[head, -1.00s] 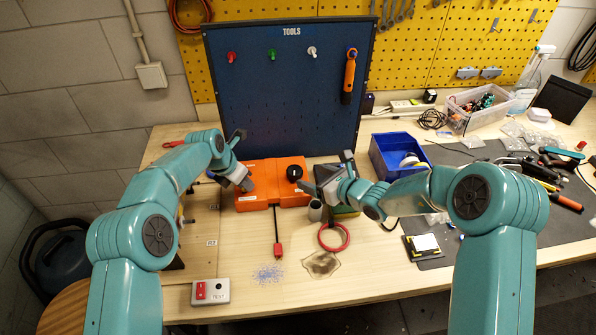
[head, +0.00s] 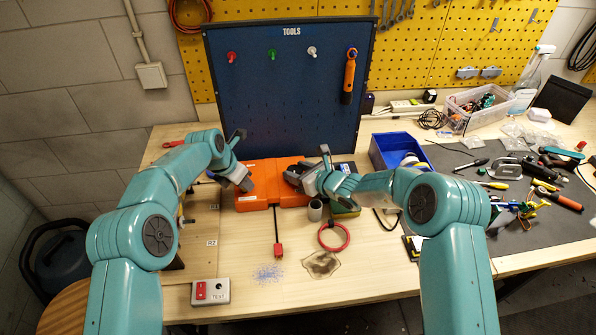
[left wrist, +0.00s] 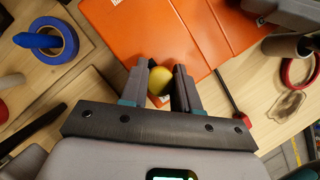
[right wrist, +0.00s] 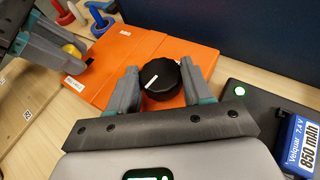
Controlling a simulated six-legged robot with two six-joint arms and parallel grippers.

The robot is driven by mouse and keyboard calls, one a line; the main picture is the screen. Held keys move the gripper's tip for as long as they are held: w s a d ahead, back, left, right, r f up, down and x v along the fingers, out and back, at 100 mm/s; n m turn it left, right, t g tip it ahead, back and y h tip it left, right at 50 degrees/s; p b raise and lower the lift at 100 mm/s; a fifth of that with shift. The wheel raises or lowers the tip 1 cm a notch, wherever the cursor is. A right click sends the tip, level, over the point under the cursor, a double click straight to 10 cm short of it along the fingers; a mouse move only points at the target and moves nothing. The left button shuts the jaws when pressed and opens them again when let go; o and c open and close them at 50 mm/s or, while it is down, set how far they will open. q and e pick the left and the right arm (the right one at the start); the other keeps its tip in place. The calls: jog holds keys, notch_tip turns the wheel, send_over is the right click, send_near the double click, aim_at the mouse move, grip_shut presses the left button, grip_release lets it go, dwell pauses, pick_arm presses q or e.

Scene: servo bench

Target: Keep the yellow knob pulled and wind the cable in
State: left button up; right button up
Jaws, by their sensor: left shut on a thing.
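The orange box (head: 262,172) lies on the wooden bench. My left gripper (left wrist: 160,88) is shut on its yellow knob (left wrist: 160,76); the knob also shows in the right wrist view (right wrist: 71,50). The box's black winding dial (right wrist: 160,79), with a white line, sits on top. My right gripper (right wrist: 162,86) is open, a finger on each side of the dial, with gaps showing. The dial is mostly hidden in the head view. The black cable (head: 276,224) comes out of the front of the box and ends in a red plug (head: 278,249) on the bench.
A grey cup (head: 315,210) and a red ring (head: 334,237) are close to my right gripper. A blue bin (head: 385,165) stands to the right. A switch box (head: 211,291) is at the front edge. Loose tools cover the dark mat at the right.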

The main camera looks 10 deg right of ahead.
jog(key=shift+a, duration=0.1)
jog(key=shift+r+m+t+h, duration=0.1)
jog(key=shift+m+t+h, duration=0.3)
jog(key=shift+m, duration=0.2)
jog(key=shift+h, duration=0.3)
jog(key=o, duration=1)
jog(key=shift+o, duration=0.2)
jog(key=shift+s, duration=0.1)
jog(key=v, duration=1.1)
jog(key=shift+s, duration=0.45)
